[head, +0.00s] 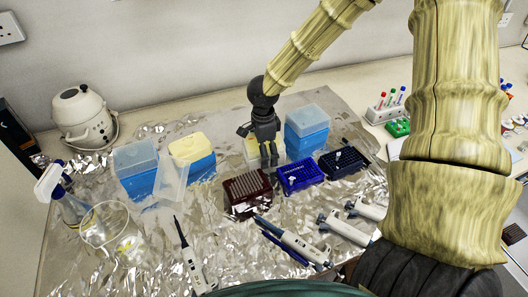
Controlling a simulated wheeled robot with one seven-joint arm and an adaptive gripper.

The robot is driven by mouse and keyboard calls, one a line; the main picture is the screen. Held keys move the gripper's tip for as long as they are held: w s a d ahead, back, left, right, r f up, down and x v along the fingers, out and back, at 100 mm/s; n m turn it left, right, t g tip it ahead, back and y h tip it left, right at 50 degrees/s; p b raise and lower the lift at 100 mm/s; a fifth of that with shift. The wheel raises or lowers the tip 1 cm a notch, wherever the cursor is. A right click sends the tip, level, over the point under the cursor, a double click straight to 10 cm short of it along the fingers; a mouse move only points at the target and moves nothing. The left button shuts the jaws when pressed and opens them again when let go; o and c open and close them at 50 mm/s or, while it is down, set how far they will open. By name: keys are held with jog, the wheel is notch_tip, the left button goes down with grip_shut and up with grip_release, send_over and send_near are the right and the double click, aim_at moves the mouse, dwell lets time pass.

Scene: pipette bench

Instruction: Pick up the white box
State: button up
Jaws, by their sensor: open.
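A small whitish, cream-tinted box (251,148) stands on the foil-covered bench near the middle of the head view. It is between the yellow-topped blue box and a blue box with a clear lid. My gripper (269,163) points down in front of it and hides much of it, mainly its middle and right side. The gripper's fingers are open. I cannot tell whether they touch the box or stand apart from it.
A dark red rack (248,190), a blue rack (300,175) and a dark navy rack (343,163) stand close in front. Blue boxes (307,138) (142,182) and a yellow-topped box (196,158) flank it. Pipettes (297,244) lie nearer. Open foil (225,110) lies behind.

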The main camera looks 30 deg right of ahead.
jog(key=c, duration=1)
jog(key=shift+s, duration=0.1)
jog(key=shift+r, duration=0.1)
